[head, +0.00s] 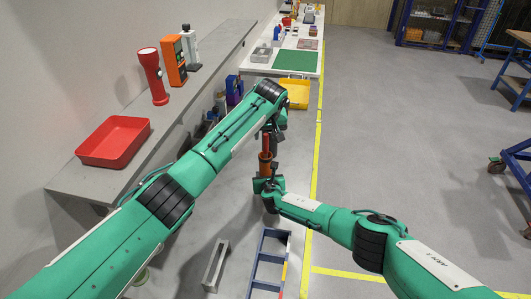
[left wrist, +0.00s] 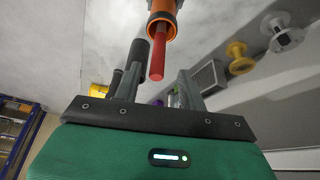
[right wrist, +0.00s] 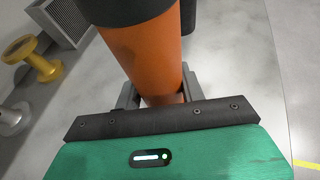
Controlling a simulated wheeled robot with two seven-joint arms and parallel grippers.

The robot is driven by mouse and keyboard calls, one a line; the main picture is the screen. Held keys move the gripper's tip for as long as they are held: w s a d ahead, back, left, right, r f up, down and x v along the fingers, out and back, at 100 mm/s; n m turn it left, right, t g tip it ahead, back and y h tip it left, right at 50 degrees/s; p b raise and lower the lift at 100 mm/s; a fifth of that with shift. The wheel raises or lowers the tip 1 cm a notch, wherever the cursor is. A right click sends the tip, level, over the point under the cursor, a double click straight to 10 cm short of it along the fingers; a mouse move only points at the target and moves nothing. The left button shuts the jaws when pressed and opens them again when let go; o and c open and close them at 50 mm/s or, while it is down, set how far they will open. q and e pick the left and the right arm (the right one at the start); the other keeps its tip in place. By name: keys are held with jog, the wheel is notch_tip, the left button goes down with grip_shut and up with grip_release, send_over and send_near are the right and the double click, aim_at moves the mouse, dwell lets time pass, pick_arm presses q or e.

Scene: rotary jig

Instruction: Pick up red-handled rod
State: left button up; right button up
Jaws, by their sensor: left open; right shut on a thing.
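The red handle of the rod (head: 266,142) stands upright out of an orange cylinder (head: 264,166) in the head view. In the left wrist view the red handle (left wrist: 158,60) points between my left fingers, with the orange cylinder (left wrist: 162,20) beyond it. My left gripper (head: 270,128) is open above and around the handle; I see a gap between fingers and handle. My right gripper (head: 267,184) is shut on the orange cylinder, which fills its jaws in the right wrist view (right wrist: 150,60). The rod's lower part is hidden inside the cylinder.
A shelf on the left carries a red tray (head: 114,141), a red torch (head: 151,75) and an orange device (head: 174,60). On the bench are a blue divided tray (head: 252,270), a grey channel block (head: 215,265) and a yellow bin (head: 296,93). Open floor lies right.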

aim_at(266, 139)
pick_arm(q)
jog(key=x, duration=0.3)
jog(key=shift+s+d+f, duration=0.15)
jog(key=shift+s+f, duration=0.1)
jog(key=shift+x, duration=1)
grip_shut()
